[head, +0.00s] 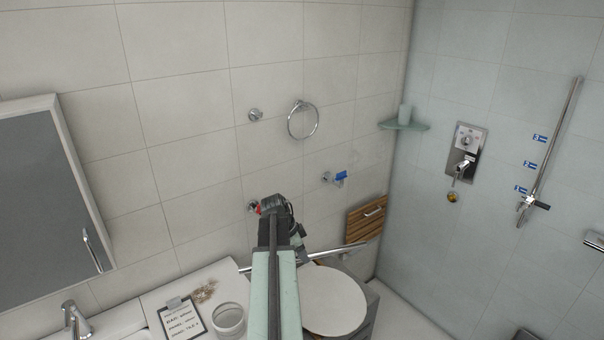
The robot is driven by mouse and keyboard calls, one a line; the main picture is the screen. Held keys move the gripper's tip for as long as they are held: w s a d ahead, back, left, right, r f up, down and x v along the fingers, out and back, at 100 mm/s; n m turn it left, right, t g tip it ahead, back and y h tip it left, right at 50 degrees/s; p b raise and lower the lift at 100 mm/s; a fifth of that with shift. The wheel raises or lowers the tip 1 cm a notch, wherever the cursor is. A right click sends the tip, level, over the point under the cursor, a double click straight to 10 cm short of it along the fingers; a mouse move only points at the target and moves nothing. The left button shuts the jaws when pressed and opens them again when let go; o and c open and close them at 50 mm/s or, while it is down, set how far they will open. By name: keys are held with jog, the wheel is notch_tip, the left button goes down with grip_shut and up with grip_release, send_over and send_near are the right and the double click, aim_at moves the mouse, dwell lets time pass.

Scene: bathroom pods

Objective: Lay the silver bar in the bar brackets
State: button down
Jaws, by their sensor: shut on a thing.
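The silver bar (338,249) is a long thin chrome rod, slightly tilted with its right end higher. It crosses behind my arm, and its left end shows just above the counter. My gripper (300,254) is shut on the bar near its middle; its fingertips are mostly hidden by my arm. Two chrome bar brackets are on the tiled wall: one with a blue mark (334,178), and one with a red mark (252,207), partly covered by my arm. The bar shows lower in the picture than both brackets, apart from them.
A towel ring (303,120) and a small chrome hook (255,115) are higher on the wall. A wooden slatted panel (366,220) is at the right, with a round white lid (333,300) below. A clipboard (183,319) and a cup (229,320) stand on the counter.

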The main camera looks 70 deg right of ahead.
jog(key=w+d+r+n+t+h+p, duration=0.1)
jog(key=w+d+r+p, duration=0.3)
jog(key=d, duration=0.4)
jog(key=w+d+r+n+t+h+p, duration=0.1)
jog(key=w+d+r+p, duration=0.1)
jog(key=d+r+p, duration=0.45)
jog(key=w+d+r+n+t+p, duration=0.1)
jog(key=w+d+r+p, duration=0.25)
jog(key=d+r, duration=0.4)
jog(key=w+d+f+t+h+b, duration=0.1)
jog(key=d+f+b, duration=0.4)
jog(key=d, duration=0.1)
jog(key=shift+w+d+f, duration=0.2)
jog(key=shift+w+f, duration=0.1)
jog(key=shift+f, duration=0.05)
jog(key=shift+b, duration=0.3)
notch_tip(320, 180, down, 5)
jog(key=b, duration=0.5)
